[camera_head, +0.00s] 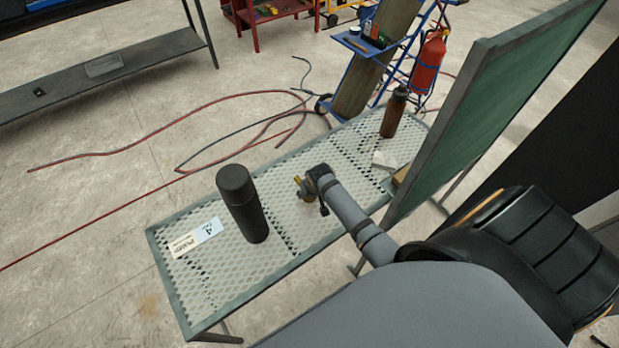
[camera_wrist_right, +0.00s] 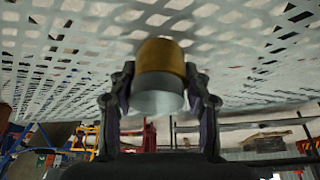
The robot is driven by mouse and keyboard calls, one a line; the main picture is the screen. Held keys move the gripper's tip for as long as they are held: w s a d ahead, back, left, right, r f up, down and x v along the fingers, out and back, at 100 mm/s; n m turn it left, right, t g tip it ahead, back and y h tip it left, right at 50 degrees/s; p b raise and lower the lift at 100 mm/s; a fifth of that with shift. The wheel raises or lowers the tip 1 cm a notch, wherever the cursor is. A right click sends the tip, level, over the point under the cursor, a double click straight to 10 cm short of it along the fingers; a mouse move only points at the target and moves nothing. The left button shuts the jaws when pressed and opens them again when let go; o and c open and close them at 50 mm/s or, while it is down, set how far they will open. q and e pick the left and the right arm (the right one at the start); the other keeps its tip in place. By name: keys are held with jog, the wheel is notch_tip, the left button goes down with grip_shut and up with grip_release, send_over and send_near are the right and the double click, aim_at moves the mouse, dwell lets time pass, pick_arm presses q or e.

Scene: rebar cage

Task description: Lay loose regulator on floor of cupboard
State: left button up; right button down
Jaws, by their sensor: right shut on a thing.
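My right gripper (camera_head: 312,183) is over the middle of the mesh-topped table, its arm coming in from the right. It is shut on a small brass-coloured fitting (camera_head: 299,187), which I take to be the regulator. In the right wrist view, the regulator (camera_wrist_right: 160,62) is a brass band with a pale grey round end, held between both fingers (camera_wrist_right: 160,85). The mesh top lies close to it; I cannot tell whether they touch. No cupboard can be made out. My left gripper is not in view.
The mesh table (camera_head: 185,285) carries a black cylinder (camera_head: 243,203), a printed card (camera_head: 197,237) and a brown bottle (camera_head: 394,112). A green panel (camera_head: 490,110) stands along its right side. A red extinguisher (camera_head: 428,62) is behind. Hoses (camera_head: 150,113) lie across the floor.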

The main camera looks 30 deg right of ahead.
jog(key=c, duration=1.1)
grip_release()
jog(key=shift+f, duration=0.1)
jog(key=o, duration=0.5)
